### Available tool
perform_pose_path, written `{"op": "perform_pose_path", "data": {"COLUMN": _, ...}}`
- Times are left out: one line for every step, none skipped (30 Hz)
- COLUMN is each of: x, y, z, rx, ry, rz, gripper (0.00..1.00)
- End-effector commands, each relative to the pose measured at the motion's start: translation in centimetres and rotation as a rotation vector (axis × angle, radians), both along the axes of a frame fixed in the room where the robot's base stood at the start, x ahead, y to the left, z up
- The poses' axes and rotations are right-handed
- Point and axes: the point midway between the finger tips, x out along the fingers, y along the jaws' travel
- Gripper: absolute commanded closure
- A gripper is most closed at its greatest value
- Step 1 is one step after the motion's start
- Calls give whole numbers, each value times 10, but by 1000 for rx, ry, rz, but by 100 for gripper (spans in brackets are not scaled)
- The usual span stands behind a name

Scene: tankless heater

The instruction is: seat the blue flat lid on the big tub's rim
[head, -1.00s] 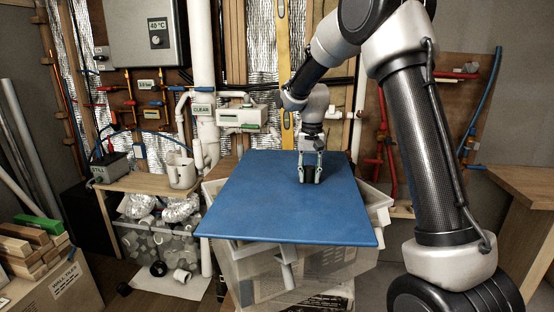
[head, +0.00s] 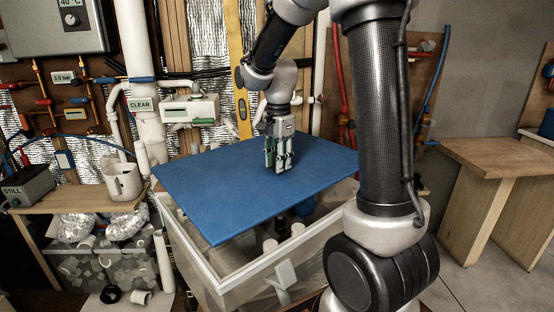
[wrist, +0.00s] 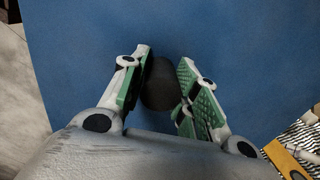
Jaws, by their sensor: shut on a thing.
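The blue flat lid (head: 235,195) is a wide board in the head view, lying over the back part of the big tub (head: 188,243). Its edges do not line up with the tub's pale rim; the front of the tub is uncovered. The lid looks slightly tilted, and I cannot tell whether it touches the rim. My gripper (head: 279,166) is above the lid's middle, shut on its dark round knob. In the wrist view, the knob (wrist: 160,84) shows between the green-padded fingers, with the lid (wrist: 80,60) filling the background. The far rim is hidden.
Inside the tub are pale cylinders and a dark item. A wooden bench with a jug (head: 121,179) stands left, above a clear bin (head: 95,262) of fittings. A wall with pipes and a white box (head: 190,108) is close behind. A wooden table (head: 500,165) stands right.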

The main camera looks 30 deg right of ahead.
Motion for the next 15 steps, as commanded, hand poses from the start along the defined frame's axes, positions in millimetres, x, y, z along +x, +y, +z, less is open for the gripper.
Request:
{"op": "perform_pose_path", "data": {"x": 0, "y": 0, "z": 1, "rx": 1, "ry": -6, "rz": 0, "gripper": 100}}
{"op": "perform_pose_path", "data": {"x": 0, "y": 1, "z": 1, "rx": 3, "ry": -13, "rz": 0, "gripper": 100}}
{"op": "perform_pose_path", "data": {"x": 0, "y": 1, "z": 1, "rx": 5, "ry": -25, "rz": -2, "gripper": 100}}
{"op": "perform_pose_path", "data": {"x": 0, "y": 1, "z": -1, "rx": 5, "ry": -22, "rz": -1, "gripper": 100}}
{"op": "perform_pose_path", "data": {"x": 0, "y": 1, "z": -3, "rx": 4, "ry": -21, "rz": -1, "gripper": 100}}
{"op": "perform_pose_path", "data": {"x": 0, "y": 1, "z": -5, "rx": 5, "ry": -19, "rz": -1, "gripper": 100}}
{"op": "perform_pose_path", "data": {"x": 0, "y": 1, "z": -8, "rx": 5, "ry": -19, "rz": -1, "gripper": 100}}
{"op": "perform_pose_path", "data": {"x": 0, "y": 1, "z": -10, "rx": 5, "ry": -19, "rz": -1, "gripper": 100}}
{"op": "perform_pose_path", "data": {"x": 0, "y": 1, "z": -14, "rx": 5, "ry": -19, "rz": -1, "gripper": 100}}
{"op": "perform_pose_path", "data": {"x": 0, "y": 1, "z": -17, "rx": 5, "ry": -18, "rz": 0, "gripper": 100}}
{"op": "perform_pose_path", "data": {"x": 0, "y": 1, "z": -20, "rx": 5, "ry": -18, "rz": 0, "gripper": 100}}
{"op": "perform_pose_path", "data": {"x": 0, "y": 1, "z": -23, "rx": 4, "ry": -20, "rz": 0, "gripper": 100}}
{"op": "perform_pose_path", "data": {"x": 0, "y": 1, "z": -26, "rx": 4, "ry": -20, "rz": 0, "gripper": 100}}
{"op": "perform_pose_path", "data": {"x": 0, "y": 1, "z": -29, "rx": 5, "ry": -19, "rz": 0, "gripper": 100}}
{"op": "perform_pose_path", "data": {"x": 0, "y": 1, "z": -32, "rx": 5, "ry": -19, "rz": 0, "gripper": 100}}
